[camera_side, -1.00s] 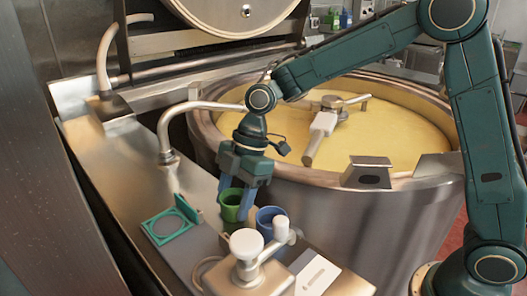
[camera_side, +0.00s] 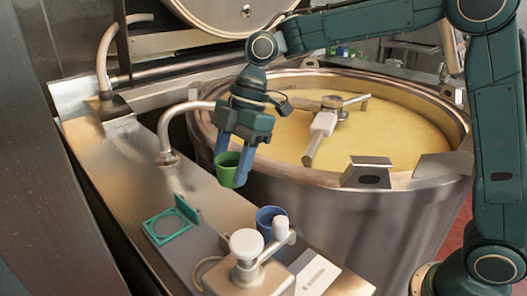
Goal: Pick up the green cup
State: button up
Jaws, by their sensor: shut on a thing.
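The green cup (camera_side: 228,172) is held between the blue fingers of my gripper (camera_side: 234,163). The gripper is shut on it. The cup is upright or slightly tilted and hangs above the steel counter, in front of the kettle's near left rim. The finger on the right covers part of the cup's side.
A blue cup (camera_side: 268,219) stands on the steel counter (camera_side: 120,165) below and right. A green square frame (camera_side: 168,226) lies to the left. A valve with white knobs (camera_side: 246,244) stands in front. The kettle (camera_side: 345,215) holds yellow contents, and a bent pipe (camera_side: 164,135) rises beside it.

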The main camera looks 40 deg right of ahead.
notch_tip(320, 180, up, 11)
dwell(0.6)
jog(key=shift+r, duration=0.15)
dwell(0.6)
jog(key=s+a+f+n+g+h, duration=0.2)
jog(key=s+a+f+n+g, duration=0.1)
jog(key=s+a+f+n, duration=0.6)
jog(key=shift+a+f+n+g, duration=0.4)
jog(key=shift+a+f+n, duration=0.85)
jog(key=shift+a+n, duration=0.3)
jog(key=shift+s+f, duration=0.1)
jog(key=shift+f, duration=0.1)
jog(key=shift+f, duration=2.75)
jog(key=shift+f, duration=0.7)
